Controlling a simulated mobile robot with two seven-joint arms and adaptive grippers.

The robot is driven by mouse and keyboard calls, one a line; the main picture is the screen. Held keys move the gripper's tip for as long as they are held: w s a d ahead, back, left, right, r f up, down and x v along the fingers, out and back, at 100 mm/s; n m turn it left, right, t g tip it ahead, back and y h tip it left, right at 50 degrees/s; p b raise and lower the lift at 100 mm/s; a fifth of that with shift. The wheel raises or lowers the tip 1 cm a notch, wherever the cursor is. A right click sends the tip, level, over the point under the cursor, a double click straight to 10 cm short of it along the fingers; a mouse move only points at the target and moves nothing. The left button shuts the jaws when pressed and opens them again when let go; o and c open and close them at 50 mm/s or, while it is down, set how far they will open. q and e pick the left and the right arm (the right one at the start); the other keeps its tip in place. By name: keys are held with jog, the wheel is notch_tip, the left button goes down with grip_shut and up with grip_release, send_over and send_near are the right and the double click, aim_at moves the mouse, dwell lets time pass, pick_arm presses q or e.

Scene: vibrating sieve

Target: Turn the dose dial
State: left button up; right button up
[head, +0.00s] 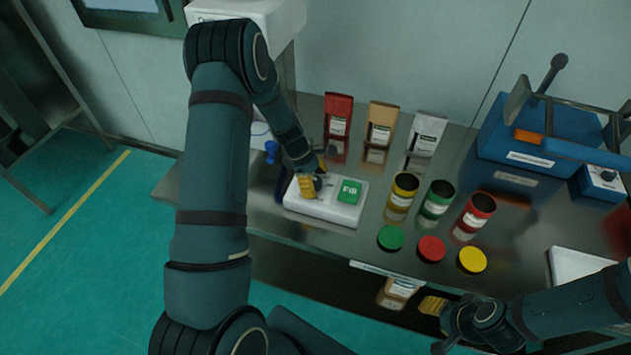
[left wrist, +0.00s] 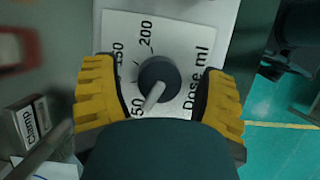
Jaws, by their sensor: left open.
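The dose dial (left wrist: 158,78) is a dark round knob with a pale pointer on a white plate (left wrist: 185,30) printed "Dose ml". The pointer is directed down-left in the left wrist view, close to the "50" mark. My left gripper (head: 312,184) has its yellow fingers open, one on each side of the dial; I see gaps between fingers and knob. In the head view it is over the left part of the white box (head: 330,212) with the green Fill button (head: 349,191), and it hides the dial there. My right gripper (head: 438,308) is low at the table's front; its opening is unclear.
Several pouches stand at the back, including a red one (head: 338,115). Yellow, green and red open jars, such as the green jar (head: 437,199), stand right of the box, with lids in front. The blue machine (head: 520,135) is at the back right.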

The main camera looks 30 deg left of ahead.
pick_arm(q)
jog(key=c, duration=1.2)
jog(key=shift+m, duration=0.3)
jog(key=m+g, duration=0.1)
jog(key=m, duration=0.2)
jog(key=shift+f+m+g, duration=0.1)
jog(key=shift+m+g, duration=0.2)
jog(key=m, duration=0.2)
jog(key=m+g+b, duration=0.1)
jog(key=m, duration=0.1)
jog(key=shift+d+g, duration=0.1)
jog(key=shift+g, duration=0.2)
jog(key=m+g+y, duration=0.1)
jog(key=m, duration=0.4)
jog(key=shift+s+b, duration=0.1)
jog(key=shift+b, duration=0.2)
jog(key=shift+m+g+y+b, duration=0.15)
jog(key=shift+m+g+y, duration=0.25)
jog(key=shift+m, duration=0.75)
jog(key=shift+m+g+y+b, duration=0.2)
jog(key=shift+m+y, duration=0.4)
jog(key=shift+m, duration=0.55)
